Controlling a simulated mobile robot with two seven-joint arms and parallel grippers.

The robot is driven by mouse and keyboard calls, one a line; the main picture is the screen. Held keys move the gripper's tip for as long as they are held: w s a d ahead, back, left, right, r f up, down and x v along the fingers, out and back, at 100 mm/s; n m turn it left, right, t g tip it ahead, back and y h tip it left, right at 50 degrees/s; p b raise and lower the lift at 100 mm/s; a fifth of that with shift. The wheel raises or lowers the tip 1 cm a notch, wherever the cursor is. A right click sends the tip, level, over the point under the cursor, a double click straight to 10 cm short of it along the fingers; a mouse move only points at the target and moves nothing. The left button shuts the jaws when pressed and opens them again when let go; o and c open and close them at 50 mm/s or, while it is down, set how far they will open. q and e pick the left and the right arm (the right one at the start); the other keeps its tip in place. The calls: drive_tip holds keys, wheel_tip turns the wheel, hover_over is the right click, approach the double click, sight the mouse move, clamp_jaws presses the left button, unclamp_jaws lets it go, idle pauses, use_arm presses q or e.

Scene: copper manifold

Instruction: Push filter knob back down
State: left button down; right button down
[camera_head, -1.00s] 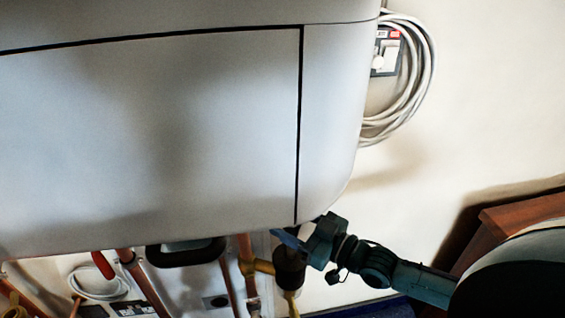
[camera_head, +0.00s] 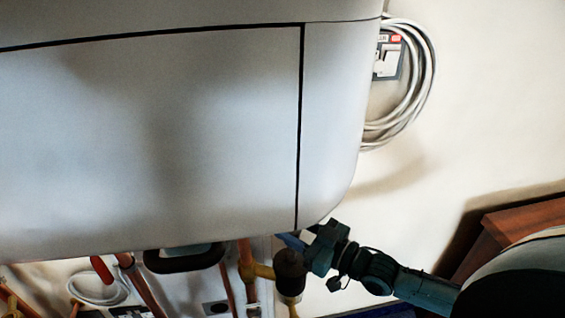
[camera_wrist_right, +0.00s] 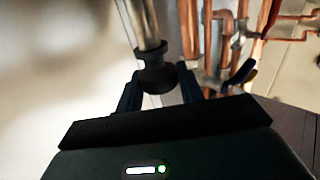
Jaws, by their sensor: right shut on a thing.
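The filter knob (camera_wrist_right: 157,75) is a dark, flanged cylinder at the end of a pipe in the right wrist view. It sits between the two blue fingers of my right gripper (camera_wrist_right: 158,92), which is shut on it. In the head view the dark filter body (camera_head: 290,275) stands beside a brass fitting, under the lower right corner of the white boiler (camera_head: 180,140). My right gripper (camera_head: 292,241) reaches its top from the right, and the boiler's edge partly hides the fingertips. My left gripper does not show.
Copper pipes (camera_head: 247,270) and a red lever (camera_head: 102,268) hang under the boiler to the left. A coiled white cable (camera_head: 428,80) and a switch box (camera_head: 388,60) are on the wall. A brown wooden piece (camera_head: 520,235) is at right. The wall between is clear.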

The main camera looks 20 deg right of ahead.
sight(292, 263)
drive_tip(key=f+b, duration=0.1)
drive_tip(key=f, duration=0.1)
drive_tip(key=f+b, duration=0.1)
drive_tip(key=f, duration=0.2)
drive_tip(key=f+b, duration=0.1)
drive_tip(key=f, duration=0.1)
drive_tip(key=shift+s+a+f+b, duration=0.15)
drive_tip(key=shift+a+f+b, duration=0.15)
drive_tip(key=shift+f, duration=0.1)
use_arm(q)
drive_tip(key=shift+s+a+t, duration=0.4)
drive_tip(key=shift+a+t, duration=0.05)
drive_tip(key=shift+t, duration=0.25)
use_arm(e)
drive_tip(key=shift+f, duration=0.1)
drive_tip(key=c, duration=0.9)
unclamp_jaws()
drive_tip(key=shift+d, duration=0.1)
